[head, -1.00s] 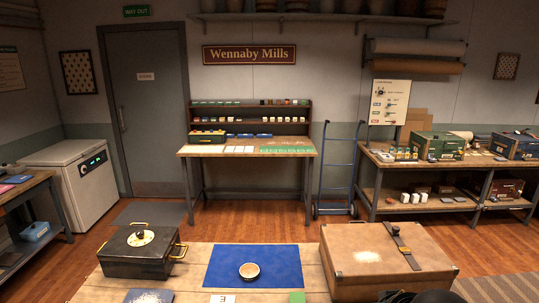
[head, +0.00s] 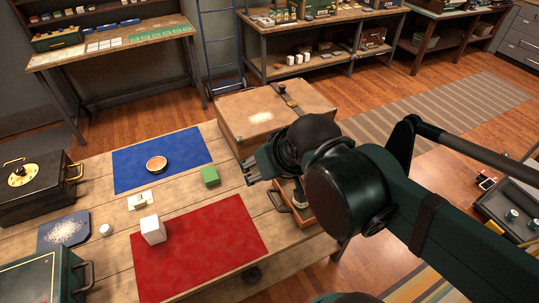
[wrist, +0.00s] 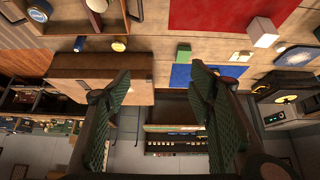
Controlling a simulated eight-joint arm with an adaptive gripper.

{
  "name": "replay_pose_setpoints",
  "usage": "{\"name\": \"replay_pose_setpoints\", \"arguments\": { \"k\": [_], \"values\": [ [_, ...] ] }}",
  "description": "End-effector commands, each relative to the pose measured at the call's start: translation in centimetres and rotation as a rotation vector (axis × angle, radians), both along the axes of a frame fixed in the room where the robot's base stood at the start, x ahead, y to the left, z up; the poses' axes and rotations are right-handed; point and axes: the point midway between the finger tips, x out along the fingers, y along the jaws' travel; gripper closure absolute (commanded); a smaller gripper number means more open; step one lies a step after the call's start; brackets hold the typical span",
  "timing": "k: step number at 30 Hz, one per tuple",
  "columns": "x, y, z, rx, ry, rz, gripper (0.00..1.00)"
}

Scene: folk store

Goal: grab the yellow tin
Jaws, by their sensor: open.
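My gripper (wrist: 160,82) is open and empty in the wrist view, its two green-padded fingers wide apart. In the head view my gripper (head: 256,168) is held above the table, beside the brown case. A small round yellow thing (wrist: 119,45) lies on the table in the wrist view, near the case and the wooden tray. It may be the yellow tin, but it is too small to be sure. My arm hides that spot in the head view.
The brown case (head: 275,112) stands behind my gripper. A wooden tray (wrist: 60,49) holds several items. A green block (head: 210,176), white box (head: 152,230), red mat (head: 200,252), blue mat (head: 135,171) with a bowl (head: 156,164) and black box (head: 40,205) are leftward.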

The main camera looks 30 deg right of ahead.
Motion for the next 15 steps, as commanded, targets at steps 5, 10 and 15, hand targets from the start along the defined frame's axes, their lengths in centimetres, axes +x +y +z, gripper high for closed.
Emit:
{"name": "replay_pose_setpoints", "arguments": {
  "k": [5,10,15],
  "values": [
    [0.1,0.0,0.0,-0.002,0.001,0.002,0.47],
    [0.6,-0.2,0.1,-0.018,0.011,0.020,0.47],
    [1.7,-0.6,0.1,-0.057,0.036,0.068,0.47]
  ]
}}
